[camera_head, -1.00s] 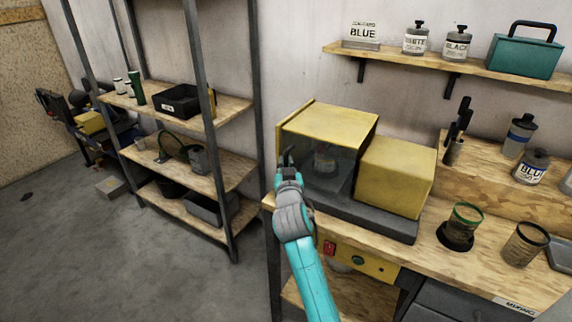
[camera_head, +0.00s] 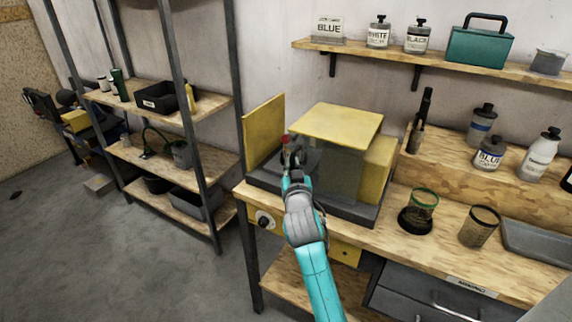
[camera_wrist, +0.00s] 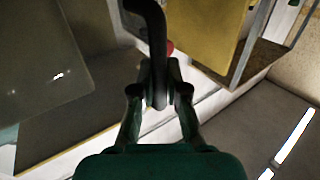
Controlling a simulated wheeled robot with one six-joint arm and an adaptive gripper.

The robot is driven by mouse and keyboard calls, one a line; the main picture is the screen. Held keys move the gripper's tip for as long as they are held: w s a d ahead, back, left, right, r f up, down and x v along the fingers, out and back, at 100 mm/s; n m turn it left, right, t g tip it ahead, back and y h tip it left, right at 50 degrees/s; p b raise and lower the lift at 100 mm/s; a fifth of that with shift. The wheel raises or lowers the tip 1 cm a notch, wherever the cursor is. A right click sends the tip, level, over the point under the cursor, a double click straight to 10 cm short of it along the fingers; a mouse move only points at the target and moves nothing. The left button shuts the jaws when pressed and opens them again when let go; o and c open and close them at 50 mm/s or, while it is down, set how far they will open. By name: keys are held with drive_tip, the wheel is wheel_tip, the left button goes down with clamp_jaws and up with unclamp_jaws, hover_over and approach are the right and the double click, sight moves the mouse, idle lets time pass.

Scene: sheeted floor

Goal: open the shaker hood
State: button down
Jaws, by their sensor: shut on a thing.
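The shaker hood (camera_head: 337,122), with a yellow top and a see-through grey front pane, stands over the right part of the dark shaker base (camera_head: 350,211). It overlaps the yellow box (camera_head: 378,170) at the right. A yellow end panel (camera_head: 263,130) stands upright at the left, with a gap between it and the hood. My gripper (camera_head: 292,160) is at the hood's front left. In the wrist view my gripper (camera_wrist: 160,95) is shut on a curved black handle (camera_wrist: 158,35). Something red (camera_wrist: 170,47) shows behind the handle, mostly hidden.
The bench (camera_head: 440,237) carries a green-rimmed cup (camera_head: 424,200), another cup (camera_head: 479,226) and a grey tray (camera_head: 540,246) at the right. A shelf rack (camera_head: 165,155) stands at the left. Bottles and a teal toolbox (camera_head: 480,46) sit on the wall shelf above. Floor at the left is free.

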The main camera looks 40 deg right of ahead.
drive_tip(key=s, duration=0.2)
drive_tip(key=s+d, duration=0.1)
drive_tip(key=s, duration=0.1)
drive_tip(key=s+d, duration=0.1)
drive_tip(key=s, duration=0.2)
drive_tip(key=shift+d, duration=0.25)
drive_tip(key=c, duration=1.2)
unclamp_jaws()
drive_tip(key=v, duration=1.2)
